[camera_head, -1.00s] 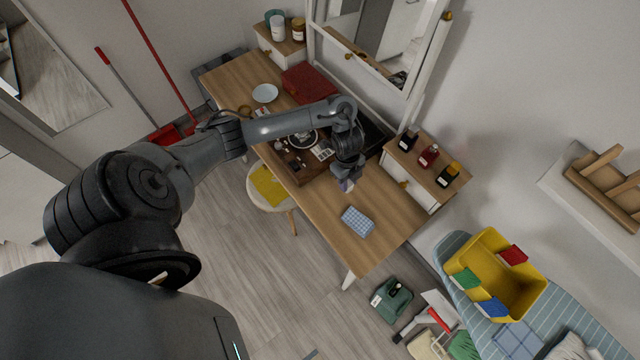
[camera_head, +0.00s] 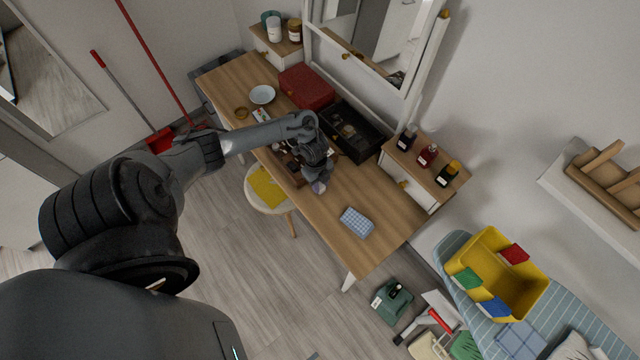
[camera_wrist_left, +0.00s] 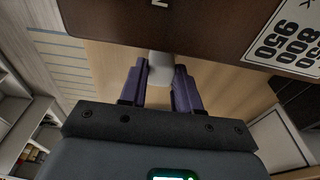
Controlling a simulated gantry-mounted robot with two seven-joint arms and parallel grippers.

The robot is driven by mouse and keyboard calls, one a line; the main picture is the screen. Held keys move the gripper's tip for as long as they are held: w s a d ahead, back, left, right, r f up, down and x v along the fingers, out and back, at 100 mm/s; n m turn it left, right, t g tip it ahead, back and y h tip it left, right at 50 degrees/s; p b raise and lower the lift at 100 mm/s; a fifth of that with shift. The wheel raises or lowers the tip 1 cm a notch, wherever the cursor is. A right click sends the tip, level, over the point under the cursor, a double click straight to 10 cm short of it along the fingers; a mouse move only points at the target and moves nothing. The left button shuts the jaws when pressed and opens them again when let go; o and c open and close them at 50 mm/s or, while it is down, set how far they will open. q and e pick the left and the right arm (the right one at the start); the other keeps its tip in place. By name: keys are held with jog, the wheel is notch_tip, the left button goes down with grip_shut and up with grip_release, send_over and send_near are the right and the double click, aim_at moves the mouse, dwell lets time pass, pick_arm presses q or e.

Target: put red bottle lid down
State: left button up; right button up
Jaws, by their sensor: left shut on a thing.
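My left gripper (camera_head: 318,184) is low over the front part of the wooden desk (camera_head: 357,195). In the left wrist view its purple fingers (camera_wrist_left: 159,88) are shut on a small pale grey object (camera_wrist_left: 161,65). Its lower part is hidden, and I cannot tell whether it is the lid. A red bottle (camera_head: 428,155) stands between two dark bottles (camera_head: 407,138) (camera_head: 447,174) on the small drawer box (camera_head: 415,177) at the desk's right end. Its top is too small to make out. My right gripper is not in view.
A brown box with a printed label (camera_wrist_left: 285,40) is close ahead of the fingers. A blue checked cloth (camera_head: 357,222) lies to the right on the desk. An open black case (camera_head: 350,128) and a red box (camera_head: 306,86) stand at the back. A stool (camera_head: 268,190) is in front.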

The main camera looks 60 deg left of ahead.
pick_arm(q)
jog(key=shift+f, duration=0.3)
jog(key=o, duration=1)
jog(key=shift+a+r, duration=0.1)
jog(key=shift+r, duration=0.35)
notch_tip(320, 180, up, 10)
jog(key=a+p, duration=0.2)
jog(key=w+d+n+t, duration=0.1)
jog(key=d+n+t, duration=0.3)
jog(key=d, duration=1.8)
jog(key=s+d+r+n+y, duration=0.1)
jog(key=s+d+r+n, duration=0.2)
jog(key=s+r+n, duration=0.6)
jog(key=shift+s+d+r+n+g+y, duration=0.15)
jog(key=shift+s+r+n+g+y, duration=0.2)
jog(key=shift+s+r, duration=0.7)
